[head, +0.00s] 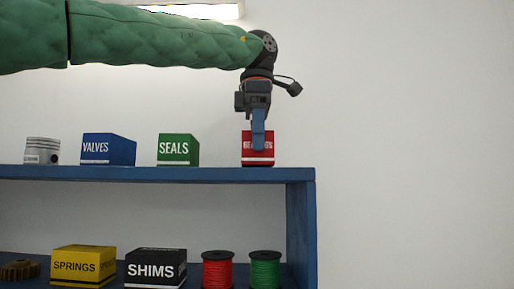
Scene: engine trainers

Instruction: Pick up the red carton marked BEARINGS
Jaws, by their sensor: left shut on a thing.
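The red carton (269,158) stands upright near the right end of the top shelf board. Its white lettering is partly covered by my gripper, so the word is hard to read. My left gripper (258,140) points straight down over the carton, and its blue finger lies in front of the carton's face. The gripper is shut on the carton. The carton's bottom appears to be at the level of the shelf; I cannot tell whether it touches. My right gripper is not in view.
The blue shelf (200,173) also holds a green SEALS carton (177,150), a blue VALVES carton (108,150) and a metal piston (42,151). Below are a yellow SPRINGS carton (82,266), a black SHIMS carton (155,270), a red spool (217,271) and a green spool (265,271).

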